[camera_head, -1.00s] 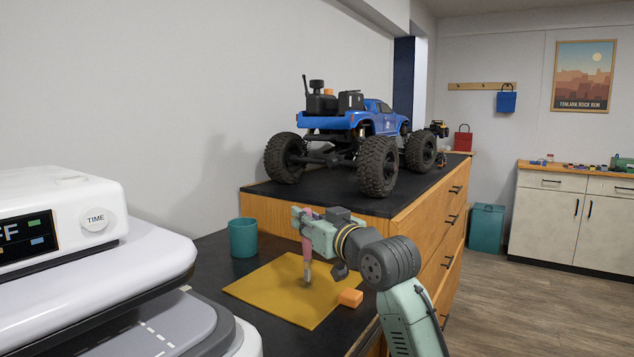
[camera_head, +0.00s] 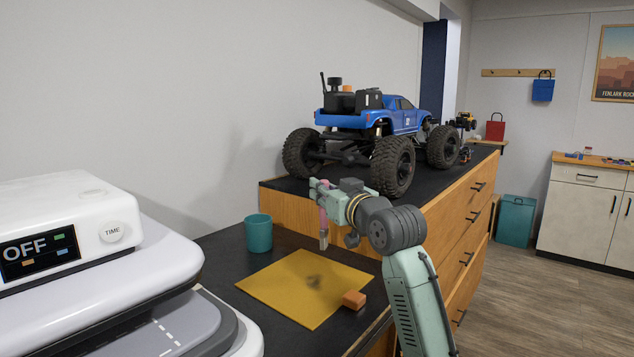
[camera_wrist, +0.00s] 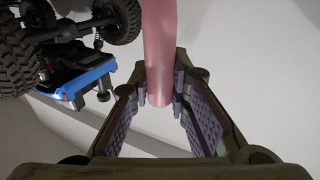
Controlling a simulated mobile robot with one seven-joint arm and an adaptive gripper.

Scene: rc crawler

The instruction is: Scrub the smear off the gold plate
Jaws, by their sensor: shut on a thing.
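The gold plate (camera_head: 290,293) lies flat on the black counter, with a dark smear (camera_head: 314,281) near its middle. My gripper (camera_head: 325,200) is shut on a pink-handled brush (camera_head: 323,228), held upright above the plate's far right part, its pale tip pointing down and apart from the plate. In the wrist view the pink handle (camera_wrist: 172,50) runs between my gripper's fingers (camera_wrist: 163,95). The brush's lower end is outside that view.
A teal cup (camera_head: 258,233) stands behind the plate on the left. A white machine (camera_head: 100,260) fills the left side. The blue truck (camera_head: 370,122) stands on the higher black-topped cabinet (camera_head: 440,175) behind my gripper.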

